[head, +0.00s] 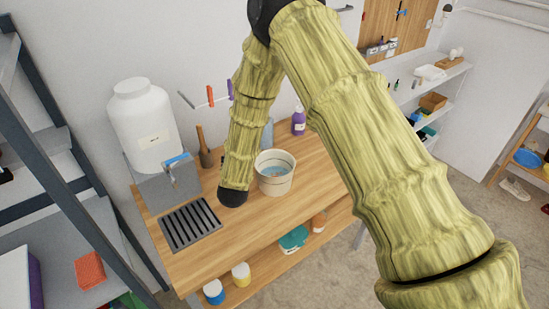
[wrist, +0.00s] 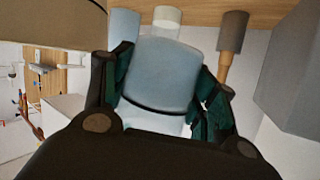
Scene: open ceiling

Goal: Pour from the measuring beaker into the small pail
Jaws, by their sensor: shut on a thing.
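The small pail (head: 275,181) is whitish with a thin dark band. It stands upright on the wooden bench in the head view, and a pale blue content shows inside it. In the wrist view my gripper (wrist: 163,70) is shut on a translucent pale blue vessel, the measuring beaker (wrist: 165,90), with one finger on each side. The beaker's contents and its exact tilt cannot be made out. In the head view my forearm hangs just left of the pail and hides my gripper and the beaker.
The wooden bench (head: 235,240) carries a black slotted drain tray (head: 190,225), a white tank (head: 143,125) on a grey stand, a mallet (head: 204,150) and a purple bottle (head: 298,121). The mallet shows in the wrist view (wrist: 231,35). Bench space in front of the pail is clear.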

